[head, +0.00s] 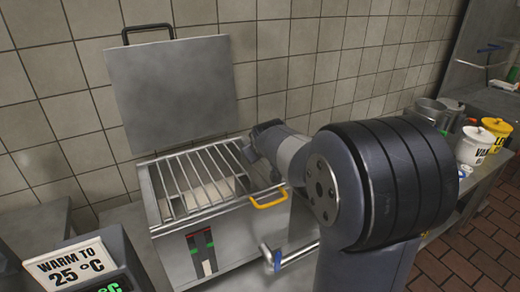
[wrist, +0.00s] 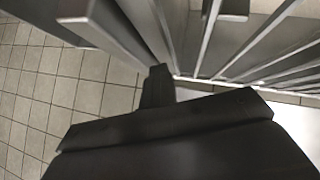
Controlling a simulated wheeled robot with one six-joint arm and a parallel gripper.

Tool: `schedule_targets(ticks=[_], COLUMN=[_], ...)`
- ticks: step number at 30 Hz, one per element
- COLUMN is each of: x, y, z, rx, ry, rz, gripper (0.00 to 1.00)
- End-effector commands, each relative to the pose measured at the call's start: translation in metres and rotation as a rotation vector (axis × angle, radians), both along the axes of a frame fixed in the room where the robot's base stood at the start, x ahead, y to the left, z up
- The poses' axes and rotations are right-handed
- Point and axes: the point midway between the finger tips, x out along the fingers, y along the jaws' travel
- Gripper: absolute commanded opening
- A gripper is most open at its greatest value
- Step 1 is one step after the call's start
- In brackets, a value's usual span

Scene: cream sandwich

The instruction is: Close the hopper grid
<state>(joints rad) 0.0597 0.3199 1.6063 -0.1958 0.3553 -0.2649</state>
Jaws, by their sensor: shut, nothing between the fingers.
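The hopper (head: 215,244) is a steel box with an open top. Its grid (head: 201,172) of parallel metal bars spans the opening and looks about level; I cannot tell whether it rests fully on the rim. A yellow handle (head: 268,201) sits at the front right edge. My gripper (head: 258,145) is at the back right of the hopper, close to the grid's right side, partly hidden by my arm. In the wrist view my gripper's fingers (wrist: 157,84) are together and empty, near the grid bars (wrist: 262,48). I cannot tell whether they touch.
The grey lid (head: 171,92) with a black handle stands upright behind the hopper against the tiled wall. A display with a "WARM TO 25 °C" sign (head: 70,266) is at front left. White (head: 474,146) and yellow (head: 497,130) containers stand on the right counter.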

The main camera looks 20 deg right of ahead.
Motion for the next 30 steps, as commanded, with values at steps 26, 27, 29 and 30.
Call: schedule_targets(ticks=[26, 27, 29, 30], x=[-0.036, -0.041, -0.048, -0.052], y=[-0.004, -0.005, -0.006, -0.007], z=[0.076, 0.081, 0.089, 0.093], rx=[0.0, -0.001, 0.0, -0.002], ry=[-0.002, -0.004, -0.005, -0.003], rz=[-0.003, -0.002, -0.003, -0.001], gripper=[0.0, 0.0, 0.0, 0.0])
